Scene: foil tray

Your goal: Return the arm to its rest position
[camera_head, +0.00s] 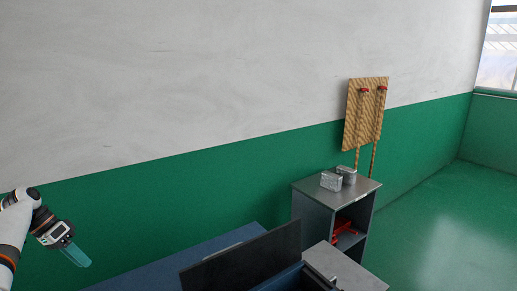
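My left arm comes in at the lower left edge. Its gripper (76,257) has teal fingers pointing down and to the right, in front of the green lower wall. The fingers look side-on and overlap, so I cannot tell whether they are open or shut. No object shows at the fingertips. Two silvery foil containers (331,181) stand close together on top of a grey cabinet (308,187), well to the right of the gripper. My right gripper is not in view.
A dark upright panel (243,262) and a blue surface (190,266) lie at the bottom middle. The cabinet has an open front with something red (343,228) inside. A wooden board (365,115) with red fittings hangs behind it. Green floor (435,230) is clear at right.

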